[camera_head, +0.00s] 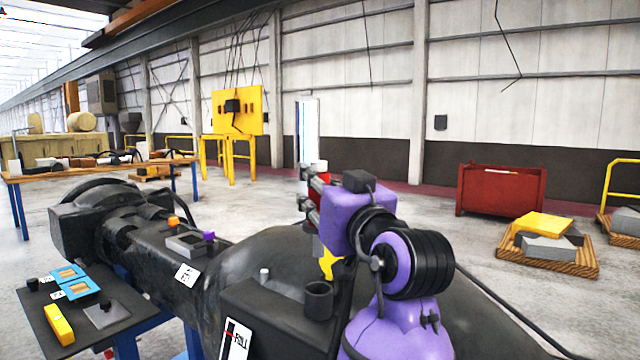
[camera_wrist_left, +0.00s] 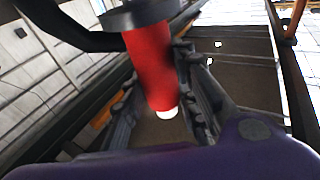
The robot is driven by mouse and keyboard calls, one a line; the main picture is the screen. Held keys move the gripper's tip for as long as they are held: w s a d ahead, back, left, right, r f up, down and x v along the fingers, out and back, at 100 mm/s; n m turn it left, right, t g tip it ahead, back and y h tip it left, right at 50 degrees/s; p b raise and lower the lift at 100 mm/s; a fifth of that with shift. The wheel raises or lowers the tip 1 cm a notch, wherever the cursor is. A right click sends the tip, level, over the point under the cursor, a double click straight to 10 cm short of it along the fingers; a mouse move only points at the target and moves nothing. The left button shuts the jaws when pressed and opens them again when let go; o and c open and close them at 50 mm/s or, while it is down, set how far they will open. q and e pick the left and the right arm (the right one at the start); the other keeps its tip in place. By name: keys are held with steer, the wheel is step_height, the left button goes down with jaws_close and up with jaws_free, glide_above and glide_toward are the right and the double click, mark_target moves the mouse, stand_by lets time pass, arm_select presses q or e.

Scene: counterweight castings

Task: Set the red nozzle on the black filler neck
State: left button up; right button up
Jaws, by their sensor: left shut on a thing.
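The red nozzle (camera_head: 314,216) is held upright in the air in my left gripper (camera_head: 304,190). In the left wrist view the red nozzle (camera_wrist_left: 150,62) has a dark flange at one end and a white tip at the other, and it sits between the fingers of my left gripper (camera_wrist_left: 165,88). The black filler neck (camera_head: 318,301) is a short open cylinder on the dark casting, beside a label that seems to read FILL. The nozzle is above the neck in the head view, apart from it. My right gripper is not in view.
A small white peg (camera_head: 264,274) stands left of the neck. A side table (camera_head: 112,331) holds blue-framed pieces and a yellow block (camera_head: 59,324). A red bin (camera_head: 502,190) and a pallet (camera_head: 580,262) stand on the floor at right. A yellow piece (camera_head: 327,263) shows below the gripper.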

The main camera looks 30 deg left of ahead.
arm_select(q)
step_height(320, 180, down, 3)
steer(key=shift+r+b, duration=0.1)
steer(key=shift+b, duration=0.25)
steer(key=shift+f+b, duration=0.4)
steer(key=shift+f, duration=0.7)
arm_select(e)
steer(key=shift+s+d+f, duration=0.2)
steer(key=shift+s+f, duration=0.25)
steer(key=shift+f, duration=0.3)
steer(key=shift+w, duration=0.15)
arm_select(q)
steer(key=shift+r, duration=0.1)
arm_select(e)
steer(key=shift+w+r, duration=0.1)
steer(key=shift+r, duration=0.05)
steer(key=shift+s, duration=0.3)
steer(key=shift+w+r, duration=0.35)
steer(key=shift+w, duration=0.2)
arm_select(q)
steer(key=shift+f, duration=0.25)
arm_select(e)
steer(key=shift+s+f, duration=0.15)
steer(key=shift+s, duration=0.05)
